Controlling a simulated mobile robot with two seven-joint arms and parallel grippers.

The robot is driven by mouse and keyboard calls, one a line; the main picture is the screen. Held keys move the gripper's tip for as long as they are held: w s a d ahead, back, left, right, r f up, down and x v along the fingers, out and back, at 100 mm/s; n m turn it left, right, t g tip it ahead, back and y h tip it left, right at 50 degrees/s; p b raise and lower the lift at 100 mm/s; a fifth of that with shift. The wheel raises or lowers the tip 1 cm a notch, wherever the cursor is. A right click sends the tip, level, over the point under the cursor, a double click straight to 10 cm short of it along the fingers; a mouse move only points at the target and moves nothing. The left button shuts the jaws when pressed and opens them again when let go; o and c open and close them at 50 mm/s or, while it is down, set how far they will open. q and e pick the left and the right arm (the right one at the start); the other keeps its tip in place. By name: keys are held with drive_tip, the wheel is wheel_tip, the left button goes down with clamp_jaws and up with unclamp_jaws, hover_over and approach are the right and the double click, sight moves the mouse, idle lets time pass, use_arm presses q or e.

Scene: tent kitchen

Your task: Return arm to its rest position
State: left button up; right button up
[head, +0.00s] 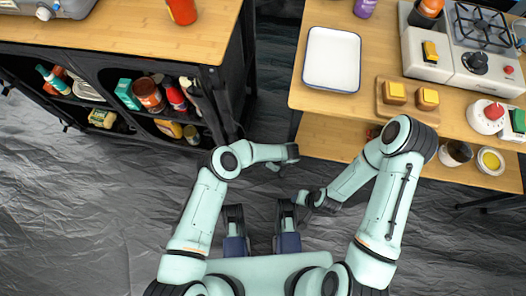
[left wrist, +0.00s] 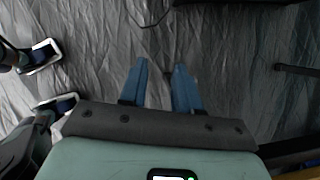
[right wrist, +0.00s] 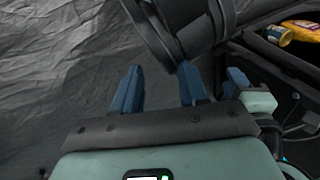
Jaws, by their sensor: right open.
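My left arm reaches in from the left in the head view, bent over the floor, with its gripper (left wrist: 161,88) pointing down at bare floor in the left wrist view. Two blue fingers stand apart there with nothing between them. My right arm is folded inward toward the middle, and its gripper (right wrist: 158,88) shows two blue fingers apart and empty in the right wrist view. Dark and mint parts of my own body show close to the right fingers; whether they touch cannot be told. In the head view the fingertips of both grippers are too small to make out clearly.
A wooden counter with a white tray (head: 332,60), two yellow-topped blocks on a board (head: 408,112) and a stove (head: 466,45) stands at right. A shelf unit (head: 110,42) with bottles and jars stands at upper left. Grey floor (head: 90,220) is clear at lower left.

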use_arm(q)
drive_tip(key=shift+v, duration=0.95)
use_arm(e)
drive_tip(key=shift+s+a+r, duration=0.3)
drive_tip(key=shift+s+r, duration=0.05)
drive_tip(key=shift+s, duration=0.25)
